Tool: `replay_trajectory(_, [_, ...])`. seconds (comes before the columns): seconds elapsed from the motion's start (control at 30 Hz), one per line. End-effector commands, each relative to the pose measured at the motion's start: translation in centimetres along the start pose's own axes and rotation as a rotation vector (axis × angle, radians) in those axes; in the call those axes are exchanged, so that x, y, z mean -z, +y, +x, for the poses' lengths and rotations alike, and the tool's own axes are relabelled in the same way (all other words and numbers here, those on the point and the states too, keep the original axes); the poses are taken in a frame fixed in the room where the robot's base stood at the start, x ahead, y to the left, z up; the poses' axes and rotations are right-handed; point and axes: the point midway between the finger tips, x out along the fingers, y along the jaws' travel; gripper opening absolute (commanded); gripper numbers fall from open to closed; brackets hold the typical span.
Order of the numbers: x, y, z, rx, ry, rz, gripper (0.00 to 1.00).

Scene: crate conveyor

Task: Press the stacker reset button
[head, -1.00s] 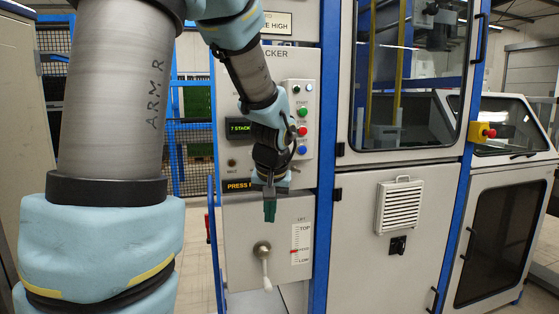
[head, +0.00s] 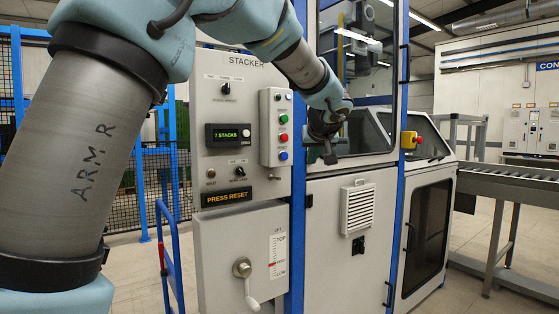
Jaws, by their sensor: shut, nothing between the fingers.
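The stacker control panel (head: 213,130) stands at centre left, with a grey button box (head: 269,150) on its right side. On the box are a green button (head: 283,119), a red button (head: 283,137) and, lowest, a blue button (head: 283,155). Their small labels are too blurred to read for sure. The panel's lower display (head: 227,197) reads "PRESS RESET". The upper display (head: 229,135) reads "7 STACKS". My gripper (head: 330,158) is shut and empty, to the right of the button box at about the blue button's height, apart from it.
A crank handle (head: 245,279) and lift scale (head: 277,256) sit below the panel. Right of it are a windowed cabinet with a vent (head: 358,207) and a red knob on a yellow box (head: 411,140). A roller conveyor (head: 510,186) runs at right. Open floor lies at front right.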

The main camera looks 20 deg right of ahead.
Motion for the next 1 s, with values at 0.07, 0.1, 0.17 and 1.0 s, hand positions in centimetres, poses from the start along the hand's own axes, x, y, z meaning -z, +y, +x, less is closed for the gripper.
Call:
replay_trajectory(0.07, [0.0, -0.1, 0.0, 0.000, -0.001, 0.000, 0.00])
replay_trajectory(0.1, [0.0, -0.1, 0.0, 0.001, -0.001, 0.000, 0.00])
replay_trajectory(0.17, [0.0, -0.1, 0.0, 0.001, -0.001, 0.000, 0.00])
replay_trajectory(1.0, [4.2, -4.4, 5.9, 0.002, -0.003, 0.000, 0.00])
